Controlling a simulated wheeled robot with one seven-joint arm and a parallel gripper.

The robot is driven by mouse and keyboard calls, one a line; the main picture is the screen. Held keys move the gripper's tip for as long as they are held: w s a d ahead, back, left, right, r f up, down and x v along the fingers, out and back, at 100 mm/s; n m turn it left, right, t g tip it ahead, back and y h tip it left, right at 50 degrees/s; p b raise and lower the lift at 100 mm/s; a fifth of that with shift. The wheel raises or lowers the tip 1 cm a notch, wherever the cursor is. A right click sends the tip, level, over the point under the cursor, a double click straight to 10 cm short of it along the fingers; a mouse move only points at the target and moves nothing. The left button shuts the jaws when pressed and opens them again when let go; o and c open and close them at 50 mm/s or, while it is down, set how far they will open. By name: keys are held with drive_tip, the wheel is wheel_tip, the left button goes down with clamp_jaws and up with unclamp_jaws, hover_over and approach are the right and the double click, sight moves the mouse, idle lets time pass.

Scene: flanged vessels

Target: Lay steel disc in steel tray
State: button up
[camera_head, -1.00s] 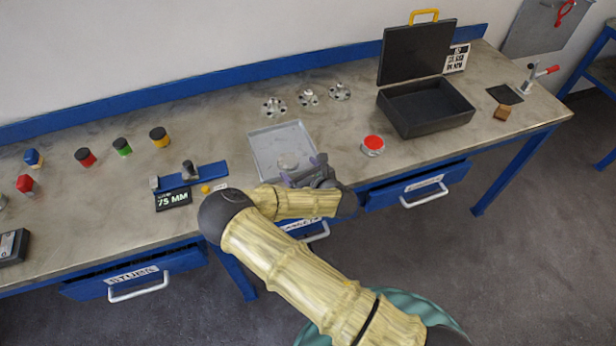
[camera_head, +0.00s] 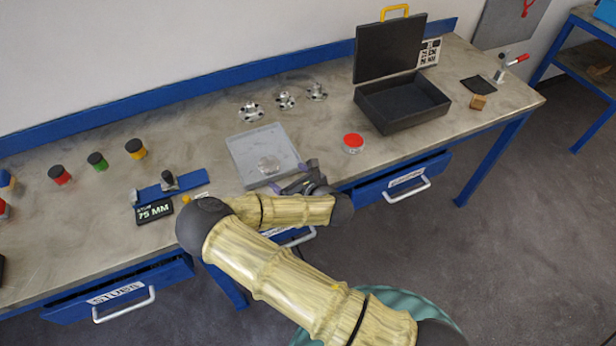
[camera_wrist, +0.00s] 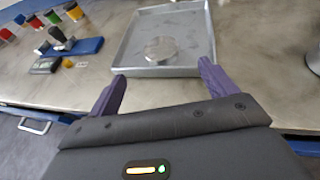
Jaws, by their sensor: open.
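The steel tray (camera_head: 243,149) is a shallow grey square tray near the front edge of the bench. The steel disc (camera_head: 268,165) lies flat inside it, toward the tray's front side. In the wrist view the disc (camera_wrist: 161,49) rests on the tray floor, clear of the walls, with the tray's front wall (camera_wrist: 158,71) between it and me. My gripper (camera_head: 288,176) is at the front right corner of the tray in the head view. In the wrist view its purple fingers (camera_wrist: 160,82) are wide apart and empty, just short of the tray.
A black open case (camera_head: 405,103) and a red-lidded jar (camera_head: 353,143) stand right of the tray. Several flanged metal parts (camera_head: 285,99) stand behind it. A blue fixture (camera_head: 170,187) and a 75 MM display (camera_head: 155,211) are to the left. Drawers below stand partly open.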

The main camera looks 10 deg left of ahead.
drive_tip(key=shift+w+d+m, duration=0.15)
drive_tip(key=shift+d+m, duration=0.05)
drive_tip(key=shift+m, duration=0.1)
drive_tip(key=w+d+m+h, duration=0.1)
drive_tip(key=d+m, duration=0.2)
drive_tip(key=w+d+r+m+t+h, duration=0.1)
drive_tip(key=d+m+h, duration=0.1)
drive_tip(key=d+m, duration=0.1)
drive_tip(key=w+d+m+t+h, duration=0.1)
drive_tip(key=w+d+m+h, duration=0.1)
drive_tip(key=m, duration=0.3)
drive_tip(key=shift+d+r, duration=0.2)
drive_tip(key=shift+d, duration=0.65)
drive_tip(key=s+d+r+m+g+h, duration=0.2)
drive_tip(key=d+m+h, duration=0.2)
drive_tip(key=d+m, duration=0.65)
drive_tip(key=s+d+r+m+g, duration=0.3)
drive_tip(key=s+r+m, duration=0.4)
drive_tip(key=s+m, duration=0.2)
drive_tip(key=s+d+r+m+g, duration=0.3)
drive_tip(key=s+r+m, duration=0.3)
drive_tip(key=m, duration=0.8)
drive_tip(key=s+g, duration=0.1)
drive_tip(key=s, duration=0.2)
drive_tip(key=shift+s+d+r+h, duration=0.25)
drive_tip(key=shift+d+r+h, duration=0.05)
drive_tip(key=shift+d+r, duration=0.1)
drive_tip(key=shift+a, duration=0.1)
